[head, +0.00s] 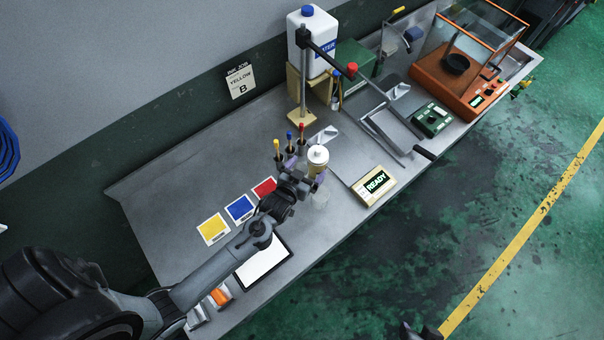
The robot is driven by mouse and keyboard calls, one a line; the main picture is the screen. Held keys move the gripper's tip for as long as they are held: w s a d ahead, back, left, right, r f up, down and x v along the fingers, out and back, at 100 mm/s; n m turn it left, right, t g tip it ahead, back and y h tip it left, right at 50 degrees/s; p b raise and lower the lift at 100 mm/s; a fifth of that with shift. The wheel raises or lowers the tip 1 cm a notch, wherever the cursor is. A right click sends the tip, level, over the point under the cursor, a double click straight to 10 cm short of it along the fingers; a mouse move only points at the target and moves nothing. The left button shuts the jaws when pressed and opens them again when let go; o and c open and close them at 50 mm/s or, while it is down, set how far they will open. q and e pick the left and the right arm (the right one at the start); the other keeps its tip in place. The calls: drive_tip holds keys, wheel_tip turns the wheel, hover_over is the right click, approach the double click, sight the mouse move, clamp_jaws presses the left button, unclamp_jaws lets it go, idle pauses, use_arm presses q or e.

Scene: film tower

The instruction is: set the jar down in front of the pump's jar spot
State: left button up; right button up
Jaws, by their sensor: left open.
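A cream pump (317,162) with a white top stands near the middle of the bench. A clear glass jar (320,198) shows faintly just in front of it, upright as far as I can see. My left gripper (307,177) is open at the pump's lower left, close to the jar. Its fingers hide part of the pump's foot and the spot around it. I cannot tell whether a finger touches the jar.
Yellow, blue and red cards (239,208) and a white panel (263,262) lie left of the gripper. Colored-tip tools (290,140) stand behind it. A READY display (374,185) sits to the right by the bench's front edge. A lever stand (304,75) is behind.

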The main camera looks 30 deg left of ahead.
use_arm(q)
drive_tip(key=s+d+r+m+g, duration=0.1)
drive_tip(key=s+r+g, duration=0.3)
drive_tip(key=s, duration=0.8)
drive_tip(key=s+r+m+g+h, duration=0.1)
drive_tip(key=s+r+g, duration=0.3)
drive_tip(key=s, duration=0.8)
drive_tip(key=shift+s+d+r+m+g, duration=0.15)
drive_tip(key=shift+d+r+m+g, duration=0.3)
drive_tip(key=shift+g, duration=0.55)
drive_tip(key=shift+a+f, duration=0.1)
